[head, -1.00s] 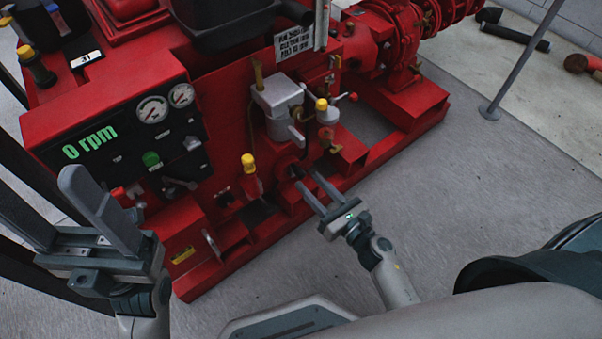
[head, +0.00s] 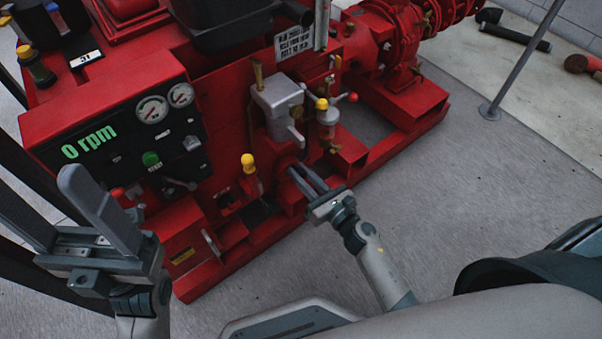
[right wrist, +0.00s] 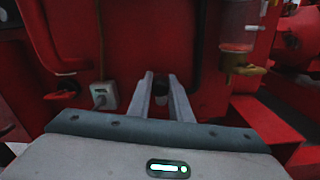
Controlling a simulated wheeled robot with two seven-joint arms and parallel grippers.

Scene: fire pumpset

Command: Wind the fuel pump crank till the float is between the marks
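The fuel pump crank's dark handle (right wrist: 161,91) shows between the fingertips of my right gripper (right wrist: 161,80) in the right wrist view. The fingers look shut on it, at the low front of the red pumpset. In the head view the right gripper (head: 296,167) hides most of the crank. The glass bowl (head: 327,115) stands up and right of that gripper. It also shows in the right wrist view (right wrist: 238,28), with a reddish band low in the glass; float and marks are too small to make out. My left gripper (head: 75,205) is open and empty at the left.
The red pumpset (head: 215,90) carries a grey metal box (head: 277,97) with a lever, a yellow-topped red handle (head: 249,175) and a gauge panel reading 0 rpm (head: 90,142). A thin post (head: 520,60) stands at the right. The grey floor in front is clear.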

